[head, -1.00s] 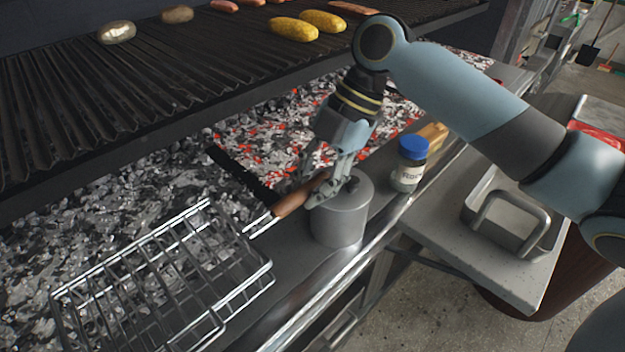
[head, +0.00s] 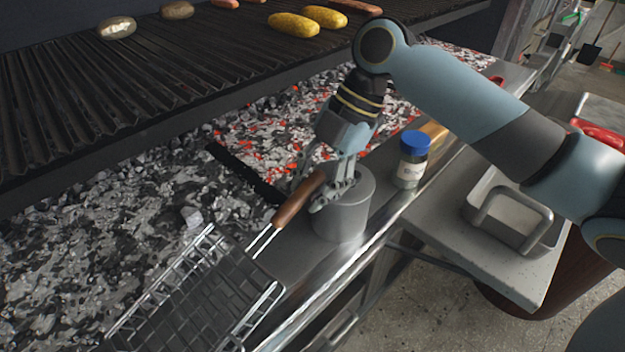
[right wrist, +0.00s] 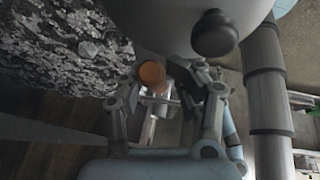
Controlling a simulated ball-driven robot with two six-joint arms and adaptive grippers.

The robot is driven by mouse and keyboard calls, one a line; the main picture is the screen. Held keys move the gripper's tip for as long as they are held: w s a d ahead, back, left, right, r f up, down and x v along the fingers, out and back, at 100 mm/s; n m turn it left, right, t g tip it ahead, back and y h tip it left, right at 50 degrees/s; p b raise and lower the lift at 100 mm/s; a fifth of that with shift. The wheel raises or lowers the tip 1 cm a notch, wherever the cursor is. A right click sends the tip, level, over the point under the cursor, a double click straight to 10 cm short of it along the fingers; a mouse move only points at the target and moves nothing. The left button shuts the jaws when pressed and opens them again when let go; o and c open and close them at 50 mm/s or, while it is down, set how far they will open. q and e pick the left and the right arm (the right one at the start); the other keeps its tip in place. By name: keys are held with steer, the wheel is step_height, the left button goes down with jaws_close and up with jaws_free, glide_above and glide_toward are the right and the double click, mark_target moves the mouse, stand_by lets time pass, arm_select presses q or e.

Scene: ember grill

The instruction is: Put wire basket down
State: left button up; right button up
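The wire basket (head: 205,298) is a flat metal grid with a wooden handle (head: 298,200). In the head view it is at the bottom left, across the coals and the metal ledge, its far end cut off by the picture edge. I cannot tell whether it touches the ledge. My right gripper (head: 325,188) is shut on the handle, just in front of the grey pot. In the right wrist view the handle's round end (right wrist: 152,76) shows between the fingers of my right gripper (right wrist: 165,92). My left gripper is not in view.
The grey lidded pot (head: 342,218) stands close beside my right gripper. A blue-capped jar (head: 412,160) stands on the ledge further right. Grey and glowing coals (head: 120,215) fill the bed behind. The grill grate (head: 150,80) above holds food. A metal tray (head: 512,215) is at right.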

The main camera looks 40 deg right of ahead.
steer(key=shift+r+p, duration=0.3)
steer(key=shift+r, duration=0.1)
steer(key=v, duration=1.2)
steer(key=shift+r, duration=0.25)
steer(key=shift+d+f, duration=0.1)
